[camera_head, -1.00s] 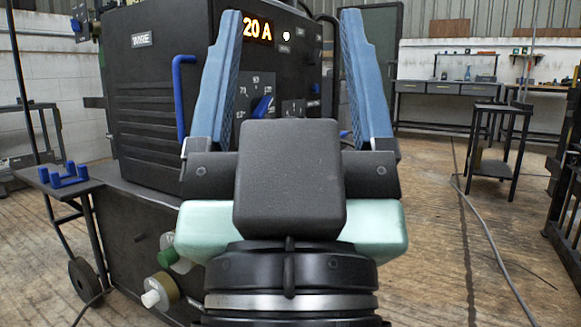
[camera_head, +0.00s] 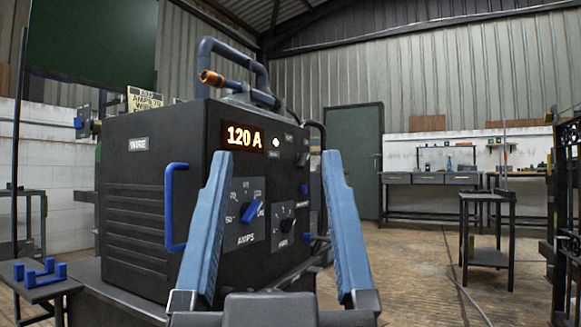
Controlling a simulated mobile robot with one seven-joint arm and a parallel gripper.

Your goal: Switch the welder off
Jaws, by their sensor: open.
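The welder (camera_head: 140,215) is a large black box standing on a dark cart at the left of the middle. Its front shows a lit orange display reading 120 A (camera_head: 244,137) and a small light (camera_head: 276,142) beside it. Below are a blue AMPS knob (camera_head: 252,211) and a smaller dark knob (camera_head: 287,225). The left finger hides part of the panel. I cannot tell which control is the power switch.
A welding torch (camera_head: 211,78) with a copper tip rests on top by a blue-grey tube handle. A blue bracket (camera_head: 40,273) sits on a side shelf at left. A small black table (camera_head: 487,232) stands right. Floor between is open.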

